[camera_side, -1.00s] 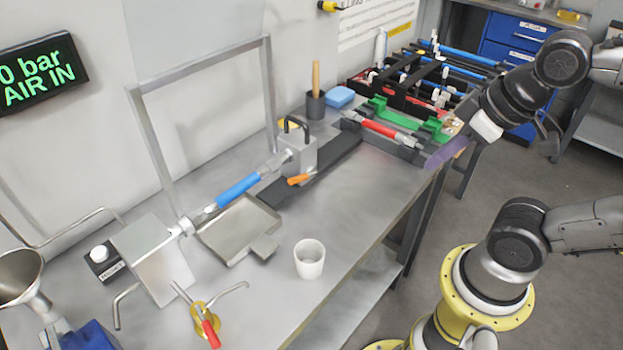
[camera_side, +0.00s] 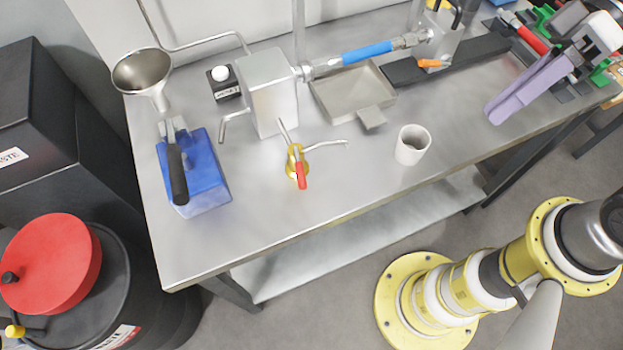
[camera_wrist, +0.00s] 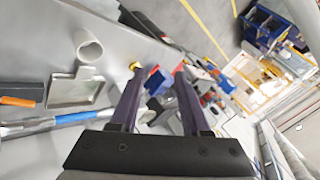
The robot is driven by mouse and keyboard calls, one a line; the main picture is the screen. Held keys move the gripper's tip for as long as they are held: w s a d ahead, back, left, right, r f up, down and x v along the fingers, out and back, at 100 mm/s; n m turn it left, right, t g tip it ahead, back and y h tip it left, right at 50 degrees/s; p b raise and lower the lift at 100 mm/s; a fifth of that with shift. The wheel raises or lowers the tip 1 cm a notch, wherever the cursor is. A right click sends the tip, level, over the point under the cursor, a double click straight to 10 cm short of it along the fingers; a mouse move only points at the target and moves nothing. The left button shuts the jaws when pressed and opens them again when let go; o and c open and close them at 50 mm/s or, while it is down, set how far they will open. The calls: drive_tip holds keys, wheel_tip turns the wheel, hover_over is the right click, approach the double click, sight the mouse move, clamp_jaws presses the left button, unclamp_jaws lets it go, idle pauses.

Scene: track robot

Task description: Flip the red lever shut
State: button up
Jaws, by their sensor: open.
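The red lever (camera_side: 301,175) is a small red-sleeved handle on a brass valve (camera_side: 292,160) at the bench's front middle in the side view. It points toward the bench's front edge. Thin metal rods stick up and to the right from the valve. My gripper (camera_side: 492,116), with long purple fingers, is above the right part of the bench, well to the right of the lever and apart from it. In the wrist view my gripper (camera_wrist: 158,69) shows two spread fingers with nothing held. Small red and blue shapes show beyond them; I cannot tell if the lever is among them.
A white cup (camera_side: 412,145) stands between my gripper and the valve. A metal pan (camera_side: 355,95), a steel box (camera_side: 267,95) and a blue hose (camera_side: 367,52) lie behind. A blue container (camera_side: 205,185) and a funnel (camera_side: 142,78) are left. Bare bench lies around the valve.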

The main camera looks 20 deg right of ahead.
drive_tip(key=w+a+f+m+g+y, duration=0.1)
drive_tip(key=w+a+f+g+y, duration=0.15)
drive_tip(key=w+a+y, duration=0.45)
drive_tip(key=w+a+f+m, duration=0.2)
drive_tip(key=w+a+f, duration=0.2)
drive_tip(key=w+f, duration=0.15)
drive_tip(key=m, duration=0.2)
approach(299, 168)
drive_tip(key=shift+s+d+t, duration=0.25)
drive_tip(key=shift+s+d, duration=0.05)
drive_tip(key=shift+s, duration=0.05)
drive_tip(key=shift+s+a+f, duration=0.1)
drive_tip(key=shift+s+f, duration=0.05)
drive_tip(key=shift+f, duration=0.1)
drive_tip(key=shift+s+a+f, duration=0.1)
drive_tip(key=shift+s+a, duration=0.05)
drive_tip(key=shift+a, duration=0.05)
drive_tip(key=x, duration=1.3)
drive_tip(key=shift+s+a, duration=0.1)
drive_tip(key=shift+a, duration=0.1)
drive_tip(key=shift+c, duration=0.4)
clamp_jaws()
